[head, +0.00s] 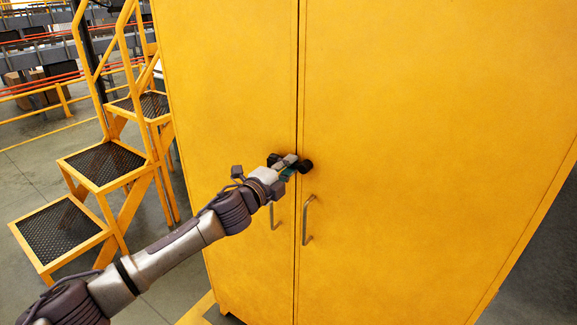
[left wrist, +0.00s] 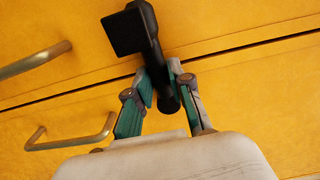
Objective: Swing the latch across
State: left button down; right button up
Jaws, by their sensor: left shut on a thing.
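A black latch (head: 306,166) sits on the front of a tall yellow cabinet (head: 420,120), at the seam between its two doors and just above the handles. In the left wrist view the latch (left wrist: 128,32) has a blocky end on one side of the seam and a bar that reaches over it to the other side. My left gripper (head: 289,165) is at the latch. In the left wrist view its fingers (left wrist: 160,78) are shut on the bar, one on each side. The fingers partly hide the latch in the head view. My right gripper is not in view.
Two metal door handles, the left (head: 275,214) and the right (head: 308,220), stick out just below the latch. A yellow step ladder (head: 103,163) with black mesh treads stands left of the cabinet. Yellow railings (head: 60,92) are farther back.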

pick_arm(q)
jog(key=shift+r, duration=0.1)
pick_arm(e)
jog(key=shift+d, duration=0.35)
pick_arm(q)
jog(key=c, duration=1)
grip_release()
jog(key=shift+c, duration=0.2)
jog(key=shift+s, duration=0.1)
jog(key=v, duration=1.1)
jog(key=shift+s+a, duration=0.25)
jog(key=shift+s, duration=0.05)
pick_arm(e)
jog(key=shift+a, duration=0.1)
